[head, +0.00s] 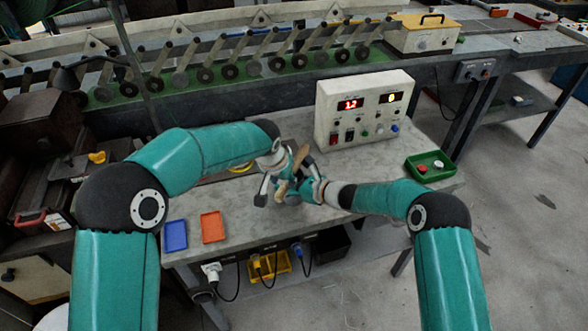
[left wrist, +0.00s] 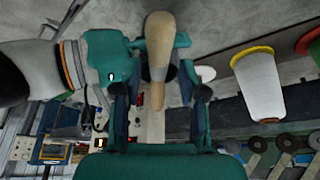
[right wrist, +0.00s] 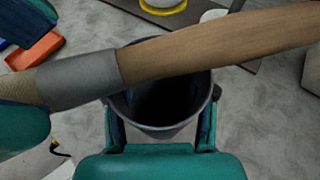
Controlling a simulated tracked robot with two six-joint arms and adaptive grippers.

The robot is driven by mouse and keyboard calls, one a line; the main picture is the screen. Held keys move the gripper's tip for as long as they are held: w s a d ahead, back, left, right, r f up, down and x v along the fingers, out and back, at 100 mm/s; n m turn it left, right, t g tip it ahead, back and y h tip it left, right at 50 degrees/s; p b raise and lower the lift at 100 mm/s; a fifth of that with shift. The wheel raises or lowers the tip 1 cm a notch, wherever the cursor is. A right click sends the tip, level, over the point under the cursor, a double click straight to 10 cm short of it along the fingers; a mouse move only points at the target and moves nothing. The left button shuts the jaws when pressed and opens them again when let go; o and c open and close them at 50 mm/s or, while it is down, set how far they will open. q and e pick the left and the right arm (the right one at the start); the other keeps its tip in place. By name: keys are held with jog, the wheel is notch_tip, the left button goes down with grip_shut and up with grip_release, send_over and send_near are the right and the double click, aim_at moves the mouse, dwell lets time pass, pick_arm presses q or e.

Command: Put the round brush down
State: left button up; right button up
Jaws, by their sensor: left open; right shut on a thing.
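The round brush has a tan wooden handle (right wrist: 225,45) and a grey ferrule (right wrist: 78,80); it crosses close in front of my right wrist camera. In the head view its wood (head: 300,157) shows among both grippers, and in the left wrist view the handle (left wrist: 160,40) lies between the left fingers. My left gripper (left wrist: 160,92) is open; whether it touches the brush I cannot tell. My right gripper (right wrist: 160,125) is shut on a dark grey cup-like thing (right wrist: 160,108), whose open mouth lies behind the brush. The bristle end is mostly hidden.
A blue tray (head: 175,236) and an orange tray (head: 213,227) lie at the bench's front left. A white meter box (head: 362,108) stands behind, and a green tray (head: 430,166) at the right. A white cone with a yellow rim (left wrist: 260,85) shows beside my left gripper.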

pick_arm(q)
jog(key=w, duration=0.1)
jog(key=w+d, duration=0.1)
jog(key=w, duration=0.2)
jog(key=shift+d+f, duration=0.1)
jog(key=shift+d, duration=0.25)
jog(key=shift+w+f, duration=0.2)
jog(key=shift+f, duration=0.3)
grip_shut()
jog(key=shift+r, duration=0.1)
jog(key=shift+r, duration=0.6)
jog(key=shift+s+r, duration=0.1)
jog(key=shift+s, duration=0.15)
jog(key=s+a, duration=0.3)
jog(key=s, duration=0.5)
jog(key=s+a, duration=0.3)
jog(key=s, duration=0.5)
jog(key=shift+s+a, duration=0.15)
jog(key=shift+a, duration=0.1)
